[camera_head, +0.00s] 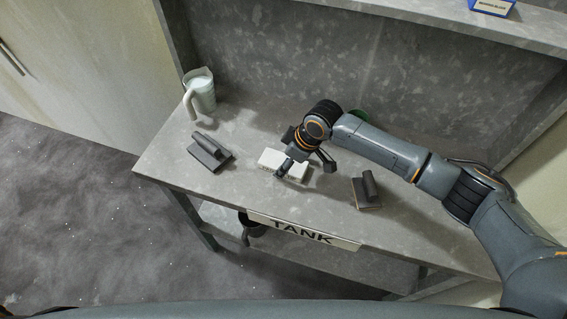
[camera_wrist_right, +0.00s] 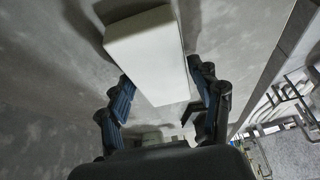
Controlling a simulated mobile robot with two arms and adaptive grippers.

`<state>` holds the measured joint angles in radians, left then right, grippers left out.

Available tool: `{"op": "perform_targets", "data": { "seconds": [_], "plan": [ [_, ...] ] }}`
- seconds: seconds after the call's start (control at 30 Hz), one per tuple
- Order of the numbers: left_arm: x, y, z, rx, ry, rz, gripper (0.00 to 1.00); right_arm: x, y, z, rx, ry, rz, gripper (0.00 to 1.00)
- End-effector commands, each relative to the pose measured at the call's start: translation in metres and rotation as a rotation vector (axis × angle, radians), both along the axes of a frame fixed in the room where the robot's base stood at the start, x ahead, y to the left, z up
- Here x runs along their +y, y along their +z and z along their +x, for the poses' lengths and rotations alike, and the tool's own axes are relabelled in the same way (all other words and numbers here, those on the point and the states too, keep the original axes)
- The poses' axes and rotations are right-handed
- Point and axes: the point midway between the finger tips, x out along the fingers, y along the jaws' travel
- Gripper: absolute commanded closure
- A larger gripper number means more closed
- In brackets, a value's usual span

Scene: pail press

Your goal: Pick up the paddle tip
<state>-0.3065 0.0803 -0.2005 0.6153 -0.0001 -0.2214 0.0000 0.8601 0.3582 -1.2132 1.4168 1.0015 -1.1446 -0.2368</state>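Several tool pieces lie on the grey table. A dark grey piece with a flat plate and a round bar on top (camera_head: 209,152) lies at the left. A similar dark piece with a brownish edge (camera_head: 367,190) lies at the right. A white block (camera_head: 284,163) lies between them. I cannot tell for sure which is the paddle tip. My right gripper (camera_head: 305,166) is over the white block. In the right wrist view the gripper (camera_wrist_right: 163,108) is open, its fingers spread about the near end of the white block (camera_wrist_right: 148,50). My left gripper is out of view.
The grey table (camera_head: 240,115) has a TANK label (camera_head: 303,230) on its front edge. A pale jug (camera_head: 200,92) stands at the back left. A dark container (camera_head: 252,226) sits below the tabletop.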

Motion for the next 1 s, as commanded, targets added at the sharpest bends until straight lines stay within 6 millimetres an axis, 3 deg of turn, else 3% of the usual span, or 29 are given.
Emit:
{"op": "perform_targets", "data": {
  "seconds": [0.03, 0.2, 0.47, 0.67, 0.77, 1.0],
  "plan": [
    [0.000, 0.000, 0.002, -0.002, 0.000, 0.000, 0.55, 0.000, 0.000, 0.000, 0.000, 0.000, 0.000, 0.54],
    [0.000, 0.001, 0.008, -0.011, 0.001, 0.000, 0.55, 0.000, 0.001, 0.000, -0.001, 0.000, 0.002, 0.85],
    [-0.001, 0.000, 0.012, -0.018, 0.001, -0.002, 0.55, 0.000, 0.002, 0.000, -0.001, 0.000, 0.002, 0.85],
    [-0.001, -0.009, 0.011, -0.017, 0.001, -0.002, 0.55, 0.000, 0.016, 0.001, -0.004, 0.000, 0.003, 0.85],
    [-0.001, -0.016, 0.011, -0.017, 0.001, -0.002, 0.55, 0.002, 0.036, -0.003, -0.004, 0.004, 0.005, 0.85],
    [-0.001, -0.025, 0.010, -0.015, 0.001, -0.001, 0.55, 0.012, 0.093, -0.050, -0.008, 0.006, 0.004, 0.85]
  ]
}}
